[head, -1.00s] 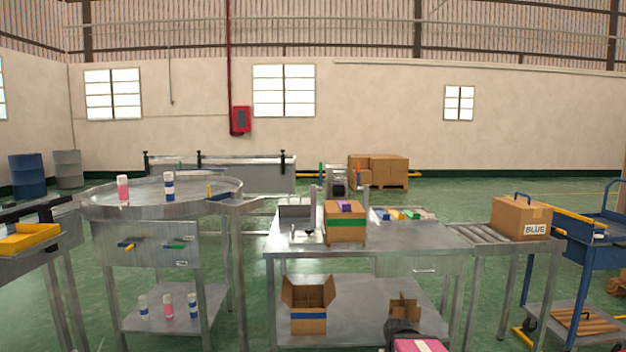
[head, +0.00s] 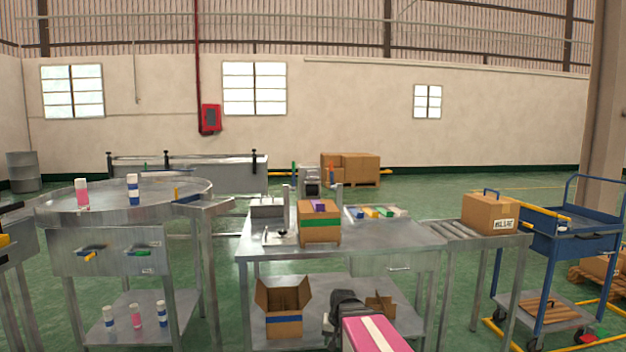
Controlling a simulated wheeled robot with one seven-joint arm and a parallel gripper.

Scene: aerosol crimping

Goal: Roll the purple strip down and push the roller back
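A cardboard box (head: 319,232) with a green band stands on the steel table in the middle of the head view. A small purple piece (head: 319,206), perhaps the purple strip, lies on its top. Whether it is loose or stuck down is too small to tell. I cannot make out a roller for certain; a small upright metal device (head: 285,215) stands just left of the box. A pink and white link of my arm and a dark joint show at the bottom, in front of the table and well short of the box. My gripper's fingers do not show.
The steel table (head: 400,236) also holds a tray of coloured pieces (head: 376,212). An open carton (head: 283,308) sits on the lower shelf. A roller conveyor (head: 455,231) with a handled box (head: 489,213) adjoins at right, beside a blue cart (head: 570,240). A round table (head: 105,212) stands left.

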